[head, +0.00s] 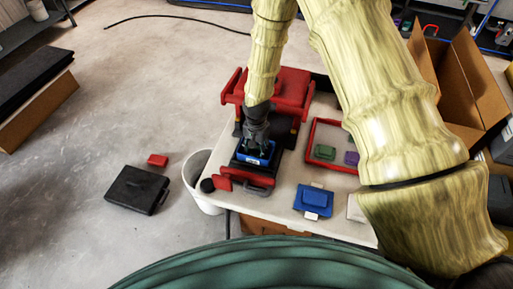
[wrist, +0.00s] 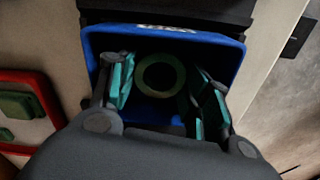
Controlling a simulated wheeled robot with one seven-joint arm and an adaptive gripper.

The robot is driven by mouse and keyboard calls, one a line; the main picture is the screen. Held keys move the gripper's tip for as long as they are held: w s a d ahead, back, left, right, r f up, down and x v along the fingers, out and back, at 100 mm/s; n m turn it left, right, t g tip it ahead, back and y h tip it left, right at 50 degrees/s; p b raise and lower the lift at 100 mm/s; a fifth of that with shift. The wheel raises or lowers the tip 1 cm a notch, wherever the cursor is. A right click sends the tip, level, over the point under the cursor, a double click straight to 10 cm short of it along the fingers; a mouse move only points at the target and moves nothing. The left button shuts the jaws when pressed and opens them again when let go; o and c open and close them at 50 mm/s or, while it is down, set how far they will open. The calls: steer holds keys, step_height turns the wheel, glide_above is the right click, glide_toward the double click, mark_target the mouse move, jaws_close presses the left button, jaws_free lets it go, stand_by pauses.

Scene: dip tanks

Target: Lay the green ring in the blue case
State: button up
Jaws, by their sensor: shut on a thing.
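The blue case (head: 268,152) is an open box in a dark holder on the white table, below my gripper (head: 257,138). In the wrist view the case (wrist: 235,58) shows a blue rim around a dark inside. The green ring (wrist: 141,75) lies flat-on to the wrist camera, within the outline of the case. My gripper (wrist: 162,88) has its teal-padded fingers on both sides of the ring and is shut on it. Whether the ring touches the case floor cannot be told. In the head view the ring is hidden by my gripper.
A red tray (head: 311,131) with a green block (head: 325,152) and a purple block (head: 351,158) is to the right. A blue boxy object (head: 313,197) lies in front. A red rack (head: 290,84) stands behind. A white bin (head: 192,165) stands left of the table.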

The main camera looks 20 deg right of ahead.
steer(key=shift+w+f, duration=0.2)
steer(key=shift+s, duration=0.2)
steer(key=o, duration=1)
steer(key=shift+w+f, duration=0.1)
steer(key=shift+r, duration=0.2)
steer(key=shift+r+b, duration=2)
steer(key=shift+r, duration=4.1)
